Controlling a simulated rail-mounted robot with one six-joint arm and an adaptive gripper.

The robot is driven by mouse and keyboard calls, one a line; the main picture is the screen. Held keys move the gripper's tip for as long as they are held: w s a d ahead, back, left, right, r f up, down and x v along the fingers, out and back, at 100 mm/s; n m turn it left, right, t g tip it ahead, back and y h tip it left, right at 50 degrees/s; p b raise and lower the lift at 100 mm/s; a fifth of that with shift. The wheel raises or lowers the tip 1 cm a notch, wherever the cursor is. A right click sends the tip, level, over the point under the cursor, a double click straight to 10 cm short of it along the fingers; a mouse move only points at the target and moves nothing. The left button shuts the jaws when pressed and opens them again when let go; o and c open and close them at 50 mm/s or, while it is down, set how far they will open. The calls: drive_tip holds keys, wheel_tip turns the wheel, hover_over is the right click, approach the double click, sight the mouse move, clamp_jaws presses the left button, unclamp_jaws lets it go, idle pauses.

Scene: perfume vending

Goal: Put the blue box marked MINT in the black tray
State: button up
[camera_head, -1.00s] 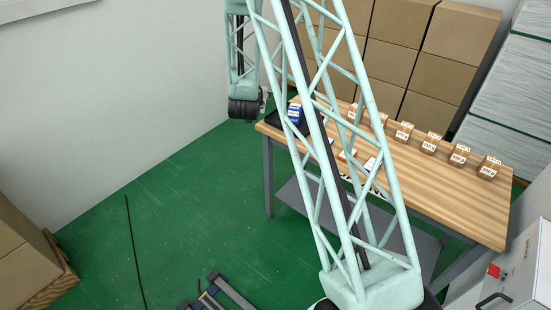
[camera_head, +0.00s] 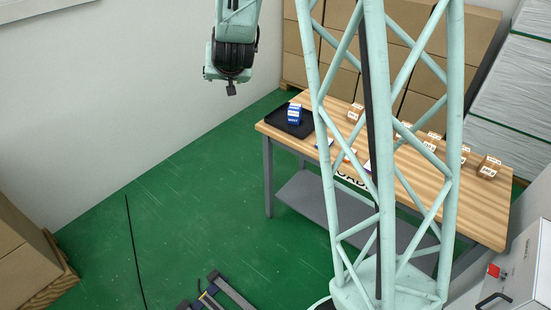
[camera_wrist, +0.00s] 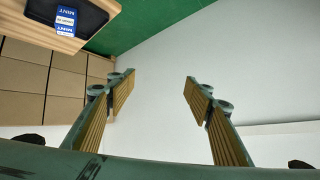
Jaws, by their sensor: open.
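The blue box marked MINT (camera_head: 294,113) stands in the black tray (camera_head: 276,120) at the left end of the wooden table. It has a white band and also shows in the wrist view (camera_wrist: 66,21), inside the dark tray (camera_wrist: 92,14). My gripper (camera_wrist: 160,82) is open and empty in the wrist view, its two fingers wide apart against the pale wall. In the head view my arm's end hangs over the floor, left of the table and apart from the box.
The wooden table (camera_head: 442,208) carries several small brown boxes (camera_head: 355,112) along its back edge and a few flat items near the front, partly hidden by my arm. Stacked cartons (camera_head: 297,55) stand behind.

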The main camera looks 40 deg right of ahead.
drive_tip(key=s+a+r+n+g+y, duration=0.1)
drive_tip(key=s+a+r+n+y, duration=0.1)
drive_tip(key=s+a+r, duration=0.6)
drive_tip(key=s+a+r+n+g+y, duration=0.15)
drive_tip(key=s+a, duration=0.35)
drive_tip(key=s, duration=0.7)
drive_tip(key=s+a+r+n+g, duration=0.1)
drive_tip(key=s+a+g, duration=0.1)
drive_tip(key=s, duration=1.5)
drive_tip(key=s+a+r+n+g, duration=0.1)
drive_tip(key=s+a+n+g, duration=0.1)
drive_tip(key=s, duration=1.4)
drive_tip(key=shift+s+a+r, duration=0.35)
drive_tip(key=shift+r, duration=0.05)
